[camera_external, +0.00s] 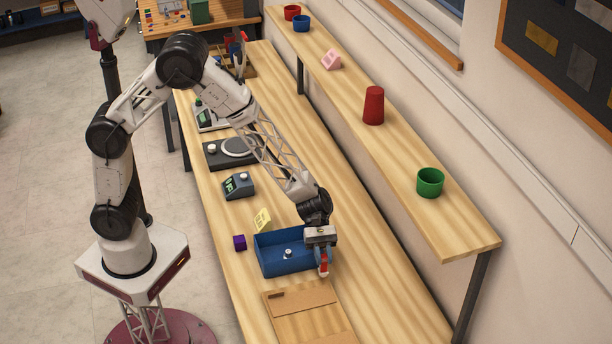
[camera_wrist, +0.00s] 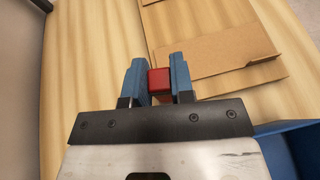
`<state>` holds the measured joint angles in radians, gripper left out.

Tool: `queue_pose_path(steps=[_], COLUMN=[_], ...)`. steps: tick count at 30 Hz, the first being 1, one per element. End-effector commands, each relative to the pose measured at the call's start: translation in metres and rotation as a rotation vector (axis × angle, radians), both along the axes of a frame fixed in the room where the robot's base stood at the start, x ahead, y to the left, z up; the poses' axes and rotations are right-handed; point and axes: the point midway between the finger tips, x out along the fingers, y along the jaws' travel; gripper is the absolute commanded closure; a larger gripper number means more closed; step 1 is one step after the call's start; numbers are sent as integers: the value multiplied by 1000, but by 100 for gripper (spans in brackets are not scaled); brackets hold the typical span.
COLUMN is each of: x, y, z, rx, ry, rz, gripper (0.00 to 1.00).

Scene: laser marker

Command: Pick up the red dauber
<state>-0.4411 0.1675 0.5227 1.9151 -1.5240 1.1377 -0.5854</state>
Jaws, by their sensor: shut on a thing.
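The red dauber (camera_wrist: 159,80) is between the two blue fingers of my gripper (camera_wrist: 158,78) in the wrist view, and the fingers are shut on it. In the external view the dauber (camera_external: 323,269) shows as a small red piece with a pale part at my gripper (camera_external: 322,262). It is at the right end of the blue bin, by its near right corner. Whether its lower end touches the table I cannot tell.
The blue bin (camera_external: 268,257) holds a small pale object (camera_external: 288,254). A flat cardboard piece (camera_external: 310,315) lies in front. A raised shelf (camera_external: 400,150) with cups runs along the right.

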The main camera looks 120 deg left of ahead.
Motion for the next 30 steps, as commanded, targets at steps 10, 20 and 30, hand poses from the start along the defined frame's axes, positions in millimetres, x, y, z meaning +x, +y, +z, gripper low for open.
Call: queue_pose_path(steps=[10,20,30], x=[-41,-52,-52], y=[-8,-11,-11], z=[5,5,5], rx=[1,0,0], ry=[-1,0,0], rz=[1,0,0], gripper=[100,100,100])
